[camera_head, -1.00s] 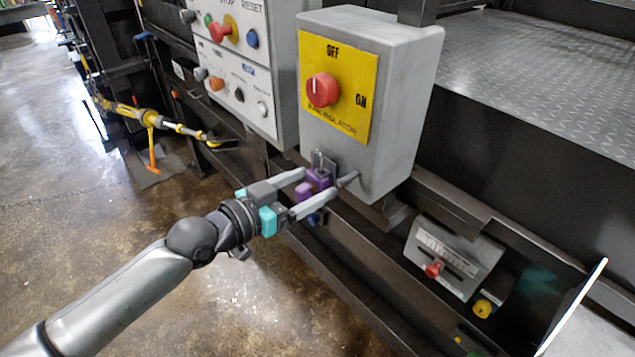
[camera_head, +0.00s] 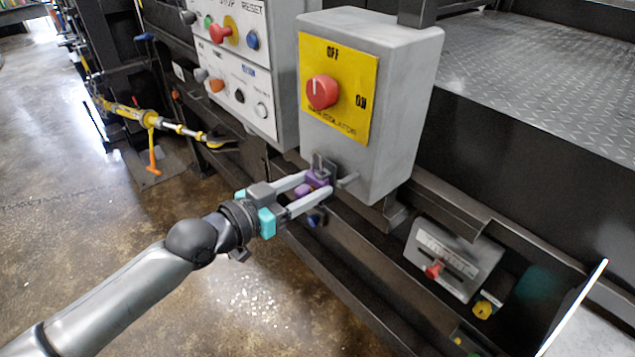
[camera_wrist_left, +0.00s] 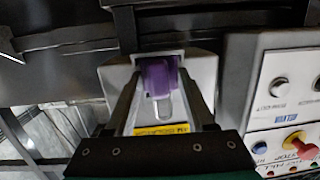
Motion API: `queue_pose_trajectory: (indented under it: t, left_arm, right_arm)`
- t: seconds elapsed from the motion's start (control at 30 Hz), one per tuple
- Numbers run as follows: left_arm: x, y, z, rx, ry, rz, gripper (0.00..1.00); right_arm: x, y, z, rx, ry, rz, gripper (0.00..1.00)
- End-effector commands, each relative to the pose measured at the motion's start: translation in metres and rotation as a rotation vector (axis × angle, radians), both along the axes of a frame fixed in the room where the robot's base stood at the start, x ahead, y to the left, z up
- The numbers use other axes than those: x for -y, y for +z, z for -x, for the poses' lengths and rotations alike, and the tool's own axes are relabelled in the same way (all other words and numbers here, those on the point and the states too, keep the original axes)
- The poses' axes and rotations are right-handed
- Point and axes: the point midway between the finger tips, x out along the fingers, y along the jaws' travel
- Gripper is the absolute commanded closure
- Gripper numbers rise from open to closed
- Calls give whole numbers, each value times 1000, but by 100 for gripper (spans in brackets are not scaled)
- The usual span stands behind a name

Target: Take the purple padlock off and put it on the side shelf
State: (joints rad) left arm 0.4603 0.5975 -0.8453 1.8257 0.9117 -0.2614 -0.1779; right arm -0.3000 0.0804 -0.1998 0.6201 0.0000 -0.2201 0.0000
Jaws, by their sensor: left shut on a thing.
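The purple padlock (camera_head: 317,180) hangs at the lower front edge of the grey isolator box (camera_head: 400,95), with its metal shackle up. My left gripper (camera_head: 318,190) reaches in from the left and is shut on the padlock, one finger on each side. In the left wrist view the padlock (camera_wrist_left: 158,75) sits between the two fingers, with its shackle pointing down the picture. Whether the shackle is still through the box's hasp is hard to tell. My right gripper and the side shelf cannot be made out.
The isolator box carries a yellow plate with a red knob (camera_head: 322,91). A white button panel (camera_head: 240,60) stands left of it. A smaller grey box with a red switch (camera_head: 434,270) is lower right. A dark rail runs below. Open floor lies at left.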

Motion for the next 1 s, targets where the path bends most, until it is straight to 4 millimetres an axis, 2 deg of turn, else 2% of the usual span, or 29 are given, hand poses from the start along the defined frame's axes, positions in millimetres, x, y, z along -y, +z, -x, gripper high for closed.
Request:
queue_pose_trajectory:
  t: [1.0]
  left_arm:
    - [-11, 3, 7, 3, 1, 2, 90]
  right_arm:
    - [0, 3, 0, 0, 0, 0, 50]
